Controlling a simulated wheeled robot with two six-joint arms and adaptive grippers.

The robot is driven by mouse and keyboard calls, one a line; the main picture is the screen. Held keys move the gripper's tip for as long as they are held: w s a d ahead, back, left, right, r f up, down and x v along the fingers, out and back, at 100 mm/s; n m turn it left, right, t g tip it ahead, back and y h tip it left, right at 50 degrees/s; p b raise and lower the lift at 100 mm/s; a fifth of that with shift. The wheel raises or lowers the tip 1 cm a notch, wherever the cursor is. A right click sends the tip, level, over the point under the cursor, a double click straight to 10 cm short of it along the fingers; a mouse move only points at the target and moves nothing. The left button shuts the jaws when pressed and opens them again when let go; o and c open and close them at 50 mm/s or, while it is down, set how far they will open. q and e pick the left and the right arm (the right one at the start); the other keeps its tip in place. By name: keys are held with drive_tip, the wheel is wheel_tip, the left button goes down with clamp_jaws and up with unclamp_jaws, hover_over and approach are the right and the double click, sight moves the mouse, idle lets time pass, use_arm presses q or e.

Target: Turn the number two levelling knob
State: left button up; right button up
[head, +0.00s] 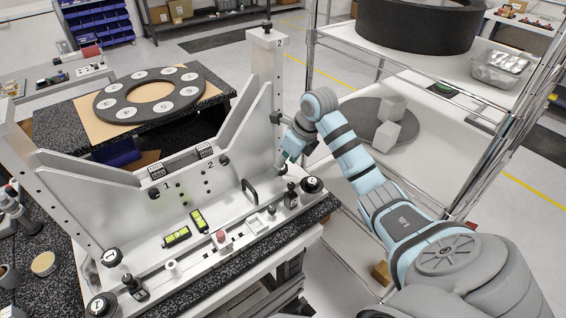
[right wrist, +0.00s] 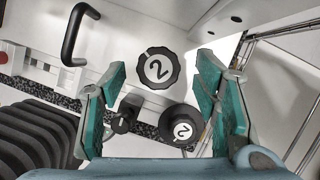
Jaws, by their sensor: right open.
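Two black round knobs marked 2 show in the right wrist view. One (right wrist: 158,69) faces the camera between my right gripper's (right wrist: 160,62) fingertips. The other (right wrist: 181,127) stands lower, nearer the camera, between the finger bases. My right gripper is open, its teal fingers on either side with gaps to the first knob; I see no contact. In the head view my right gripper (head: 291,150) is at the right end of the pale metal fixture (head: 215,225). One knob marked 2 (head: 312,185) shows at its front right corner; the other is mostly hidden by the gripper.
A black handle (head: 250,192) is left of the gripper and also shows in the wrist view (right wrist: 78,35). A small black post knob (right wrist: 124,118) stands beside the lower knob. Knobs marked 1 (head: 102,305) are at the fixture's left. A wire shelf (head: 440,75) stands at right.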

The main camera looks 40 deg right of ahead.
drive_tip(key=shift+w+f, duration=0.1)
drive_tip(key=shift+f, duration=0.25)
drive_tip(key=shift+a, duration=0.1)
drive_tip(key=c, duration=1.1)
drive_tip(key=shift+c, duration=0.2)
drive_tip(key=n+b, duration=0.1)
drive_tip(key=n, duration=0.1)
drive_tip(key=n+y+b, duration=0.1)
drive_tip(key=n, duration=0.1)
drive_tip(key=shift+w+g+y, duration=0.1)
drive_tip(key=shift+g+y, duration=0.2)
drive_tip(key=n, duration=0.1)
drive_tip(key=n+g, duration=0.1)
drive_tip(key=n, duration=0.1)
drive_tip(key=n+y+b, duration=0.1)
drive_tip(key=n, duration=0.1)
drive_tip(key=shift+w+d+g, duration=0.15)
drive_tip(key=shift+d+g, duration=0.1)
drive_tip(key=shift+g, duration=0.05)
drive_tip(key=o, duration=1.1)
